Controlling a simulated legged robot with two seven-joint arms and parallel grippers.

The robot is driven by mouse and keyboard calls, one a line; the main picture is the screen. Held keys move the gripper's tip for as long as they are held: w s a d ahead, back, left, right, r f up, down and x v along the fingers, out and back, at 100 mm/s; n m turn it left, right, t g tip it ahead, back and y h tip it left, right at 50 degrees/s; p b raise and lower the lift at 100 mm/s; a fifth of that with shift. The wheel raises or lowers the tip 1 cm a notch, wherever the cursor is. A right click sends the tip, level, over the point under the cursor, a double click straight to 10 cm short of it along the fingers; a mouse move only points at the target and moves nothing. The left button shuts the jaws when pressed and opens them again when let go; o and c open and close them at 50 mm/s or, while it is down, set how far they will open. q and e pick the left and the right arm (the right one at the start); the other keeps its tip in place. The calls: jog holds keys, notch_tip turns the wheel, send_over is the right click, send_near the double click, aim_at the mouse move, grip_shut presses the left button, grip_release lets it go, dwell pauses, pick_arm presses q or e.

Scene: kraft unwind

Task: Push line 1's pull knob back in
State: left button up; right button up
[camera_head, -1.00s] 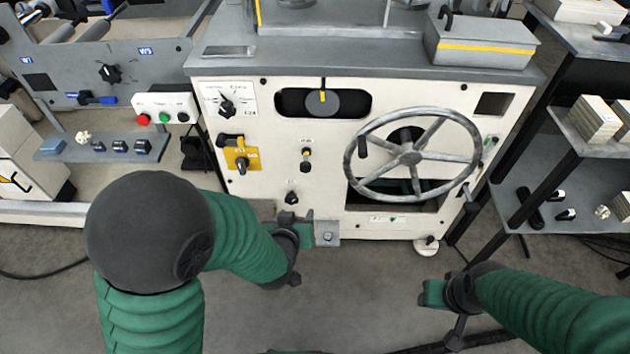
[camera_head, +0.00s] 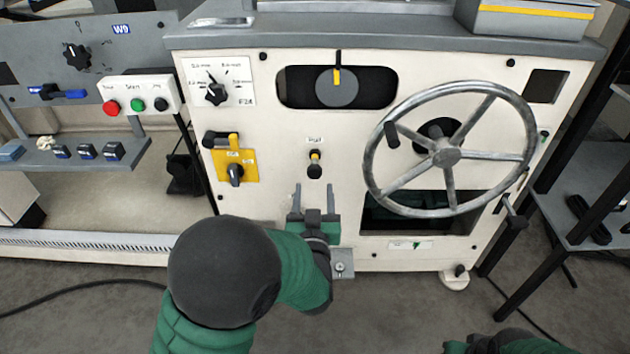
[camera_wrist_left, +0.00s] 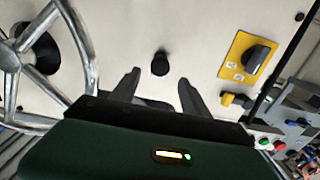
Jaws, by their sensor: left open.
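The pull knob (camera_head: 315,170) is a black knob with a yellow band on the cream machine front, under a small white label. I take it to be the black knob in the left wrist view (camera_wrist_left: 160,62). My left gripper (camera_head: 314,195) is open and empty, just below the knob in the head view. In the left wrist view its two fingers (camera_wrist_left: 160,82) are spread to either side of the knob's line, and the knob shows beyond them, apparently untouched. Only a dark part of my right arm's end shows at the bottom edge; its fingers cannot be made out.
A large grey handwheel (camera_head: 446,152) stands out right of the knob. A yellow switch plate (camera_head: 237,165) is to its left, with a rotary dial (camera_head: 215,93) above. A red, green and black button box (camera_head: 138,106) is further left. A metal bracket (camera_head: 342,264) sits low under the gripper.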

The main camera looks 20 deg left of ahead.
aim_at(315, 174)
pick_arm(q)
jog(key=b+x, duration=0.2)
jog(key=x, duration=0.5)
jog(key=shift+w+f, duration=0.1)
jog(key=shift+f, duration=0.1)
jog(key=shift+w+a+r, duration=0.1)
jog(key=shift+w+a, duration=0.05)
jog(key=shift+w, duration=0.25)
grip_shut()
dwell(0.6)
